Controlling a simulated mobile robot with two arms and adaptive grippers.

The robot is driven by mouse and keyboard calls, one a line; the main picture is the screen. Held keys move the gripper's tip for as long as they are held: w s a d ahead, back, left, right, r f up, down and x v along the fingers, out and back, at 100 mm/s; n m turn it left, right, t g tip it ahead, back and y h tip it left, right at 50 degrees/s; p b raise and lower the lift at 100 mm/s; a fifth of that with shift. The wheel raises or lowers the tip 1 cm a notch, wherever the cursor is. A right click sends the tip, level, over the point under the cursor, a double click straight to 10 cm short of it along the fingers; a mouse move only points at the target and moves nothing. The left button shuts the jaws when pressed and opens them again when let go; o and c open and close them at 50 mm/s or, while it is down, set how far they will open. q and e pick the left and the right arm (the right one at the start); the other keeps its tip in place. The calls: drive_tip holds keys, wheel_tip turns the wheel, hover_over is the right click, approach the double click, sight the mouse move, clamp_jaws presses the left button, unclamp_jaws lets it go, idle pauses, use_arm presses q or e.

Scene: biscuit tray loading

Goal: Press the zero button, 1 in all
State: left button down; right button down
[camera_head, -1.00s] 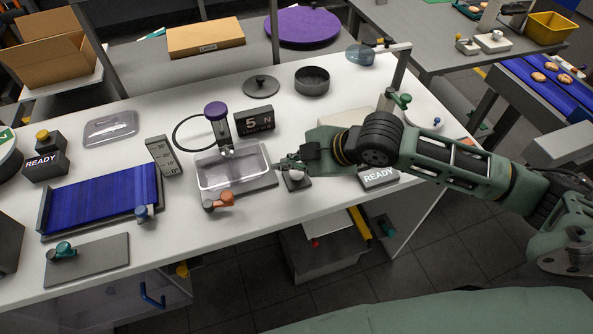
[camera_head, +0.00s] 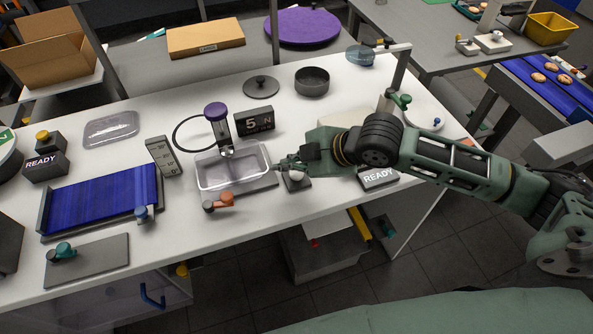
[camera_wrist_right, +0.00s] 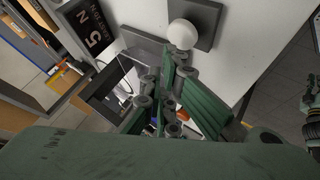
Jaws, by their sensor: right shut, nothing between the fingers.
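The button is a white round knob (camera_head: 296,175) on a small dark base, to the right of the clear tray in the head view. The knob (camera_wrist_right: 182,34) also shows near the top of the right wrist view. My right gripper (camera_head: 282,163) is shut and empty, with its fingertips just beside and above the knob. In the wrist view the closed fingertips (camera_wrist_right: 174,62) are close to the knob; I cannot tell if they touch it. A black display (camera_head: 254,122) reads "5 N". My left gripper is not in view.
A clear tray (camera_head: 205,184) on a grey plate stands left of the button, below a purple-topped post (camera_head: 215,112). A blue belt (camera_head: 103,201) is at the left. The table's front edge is close below.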

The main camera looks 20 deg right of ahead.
drive_tip(key=shift+f, duration=0.1)
drive_tip(key=shift+f, duration=0.3)
drive_tip(key=shift+f, duration=0.7)
idle(0.6)
drive_tip(key=shift+r, duration=0.1)
drive_tip(key=shift+r+p, duration=1)
drive_tip(key=shift+p, duration=0.1)
wheel_tip(320, 180, up, 5)
drive_tip(key=p, duration=0.5)
